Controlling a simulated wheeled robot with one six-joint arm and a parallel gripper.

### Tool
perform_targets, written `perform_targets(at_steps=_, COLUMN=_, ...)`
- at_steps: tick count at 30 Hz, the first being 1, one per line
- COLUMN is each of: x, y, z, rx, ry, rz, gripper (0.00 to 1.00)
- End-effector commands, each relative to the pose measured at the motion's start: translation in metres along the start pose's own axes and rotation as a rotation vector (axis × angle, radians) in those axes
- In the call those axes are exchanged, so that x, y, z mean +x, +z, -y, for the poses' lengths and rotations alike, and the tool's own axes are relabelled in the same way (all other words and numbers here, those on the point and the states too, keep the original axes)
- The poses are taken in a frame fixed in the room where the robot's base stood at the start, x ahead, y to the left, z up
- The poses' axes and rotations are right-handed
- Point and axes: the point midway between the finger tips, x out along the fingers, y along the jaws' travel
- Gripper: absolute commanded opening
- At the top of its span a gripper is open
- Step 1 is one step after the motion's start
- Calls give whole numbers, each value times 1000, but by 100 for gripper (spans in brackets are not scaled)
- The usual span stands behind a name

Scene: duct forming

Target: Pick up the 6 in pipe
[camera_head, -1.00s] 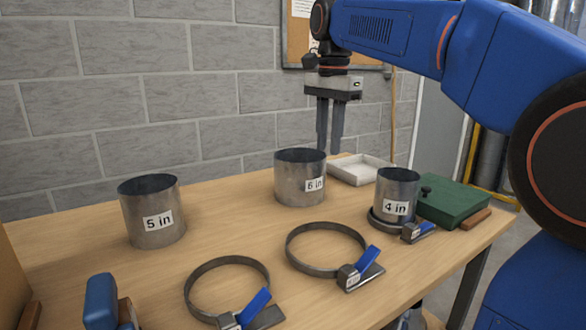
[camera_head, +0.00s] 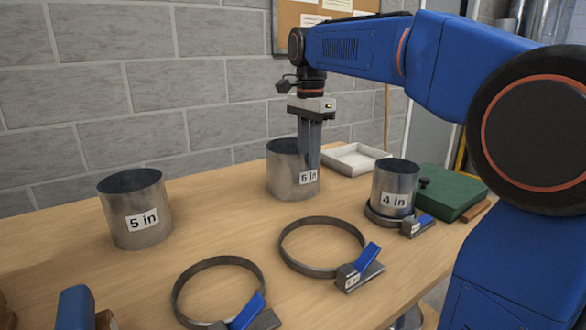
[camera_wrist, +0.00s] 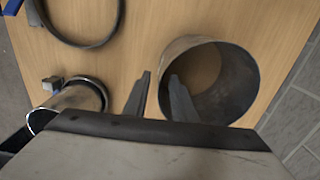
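The 6 in pipe (camera_head: 285,175) is a short grey metal cylinder standing upright on the table, its label facing front right. My gripper (camera_head: 309,158) points down at the pipe's right rim, in front of part of its opening. In the wrist view the pipe (camera_wrist: 238,80) shows as an open ring. The two fingers of my gripper (camera_wrist: 160,88) are apart there, one outside the pipe's wall and the other over its opening, with the near wall between them. I cannot tell whether either finger touches the metal.
The 5 in pipe (camera_head: 138,222) stands at left. The 4 in pipe (camera_head: 395,188) stands in a clamp ring at right. Two open clamp rings (camera_head: 281,251) (camera_head: 176,290) lie in front. A white tray (camera_head: 345,168) and a green case (camera_head: 452,190) lie behind at right.

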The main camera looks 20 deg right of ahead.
Motion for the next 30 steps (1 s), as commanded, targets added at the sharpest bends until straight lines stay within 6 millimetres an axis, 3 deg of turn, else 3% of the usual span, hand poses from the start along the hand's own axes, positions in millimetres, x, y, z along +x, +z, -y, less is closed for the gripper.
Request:
perform_targets(at_steps=10, x=26, y=-1, z=1, rx=0, ry=1, rz=0, gripper=24)
perform_targets(at_steps=19, x=63, y=-2, z=2, rx=0, ry=1, rz=0, gripper=24)
perform_targets(at_steps=29, x=69, y=-2, z=2, rx=0, ry=-1, rz=0, gripper=24)
perform_targets(at_steps=30, x=69, y=-2, z=2, rx=0, ry=-1, rz=0, gripper=15)
